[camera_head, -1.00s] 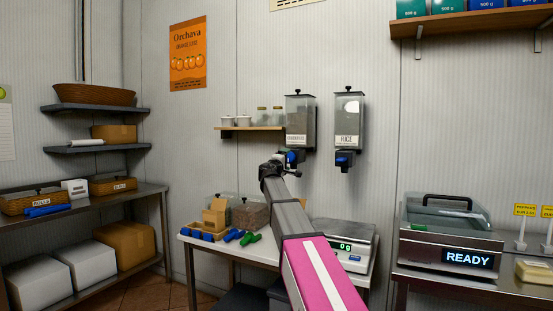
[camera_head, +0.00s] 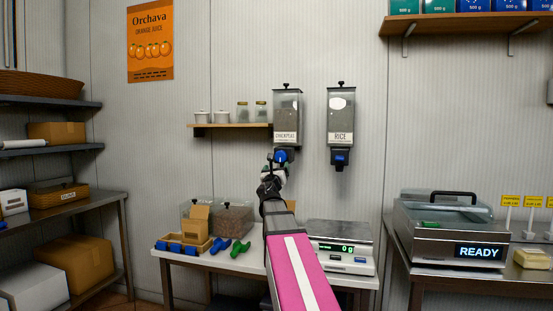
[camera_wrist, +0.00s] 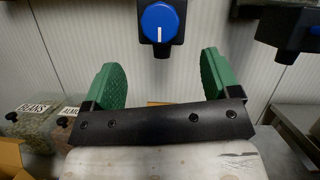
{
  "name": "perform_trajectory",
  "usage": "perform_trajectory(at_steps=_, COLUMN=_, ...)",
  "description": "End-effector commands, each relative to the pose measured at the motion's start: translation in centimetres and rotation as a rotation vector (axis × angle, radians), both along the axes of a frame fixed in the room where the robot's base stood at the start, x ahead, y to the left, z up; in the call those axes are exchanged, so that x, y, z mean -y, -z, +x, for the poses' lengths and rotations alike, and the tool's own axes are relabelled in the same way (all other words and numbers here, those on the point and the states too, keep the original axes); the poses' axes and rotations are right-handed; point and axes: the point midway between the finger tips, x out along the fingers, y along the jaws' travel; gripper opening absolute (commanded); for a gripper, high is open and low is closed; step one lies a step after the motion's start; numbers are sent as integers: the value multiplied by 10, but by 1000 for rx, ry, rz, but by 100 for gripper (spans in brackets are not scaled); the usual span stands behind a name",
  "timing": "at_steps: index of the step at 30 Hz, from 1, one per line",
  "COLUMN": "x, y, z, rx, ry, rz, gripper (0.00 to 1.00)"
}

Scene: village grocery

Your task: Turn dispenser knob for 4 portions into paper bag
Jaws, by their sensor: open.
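Two wall dispensers hang side by side: the left one (camera_head: 287,112) has a label I cannot read surely, and the right one (camera_head: 341,115) reads RICE. The left dispenser's round blue knob (camera_head: 281,156) has a white pointer; in the wrist view the knob (camera_wrist: 160,22) sits ahead of my gripper, its pointer upright. My gripper (camera_head: 271,170) is open and empty, just below and in front of that knob, its green fingers apart in the wrist view (camera_wrist: 162,70). A tan edge (camera_head: 291,205) shows behind my wrist; I cannot tell if it is the paper bag.
A scale (camera_head: 340,246) reading 0 g stands on the white table (camera_head: 170,255). A shelf with jars (camera_head: 232,125) is left of the dispensers; a READY machine (camera_head: 448,230) stands right.

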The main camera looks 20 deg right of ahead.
Motion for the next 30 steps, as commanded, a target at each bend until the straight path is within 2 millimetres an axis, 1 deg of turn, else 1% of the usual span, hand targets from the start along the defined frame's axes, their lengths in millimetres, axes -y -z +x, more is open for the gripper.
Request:
perform_trajectory(at_steps=5, x=9, y=-8, z=19, rx=1, ry=-1, rz=2, gripper=82)
perform_trajectory(at_steps=15, x=37, y=-31, z=67, rx=3, ry=-1, rz=4, gripper=82)
perform_trajectory(at_steps=18, x=43, y=-36, z=77, rx=3, ry=-1, rz=5, gripper=82)
perform_trajectory(at_steps=22, x=46, y=-39, z=82, rx=3, ry=-2, rz=5, gripper=82)
perform_trajectory(at_steps=29, x=47, y=-39, z=82, rx=3, ry=-2, rz=5, gripper=82)
perform_trajectory(at_steps=30, x=47, y=-39, z=82, rx=3, ry=-2, rz=5, gripper=79)
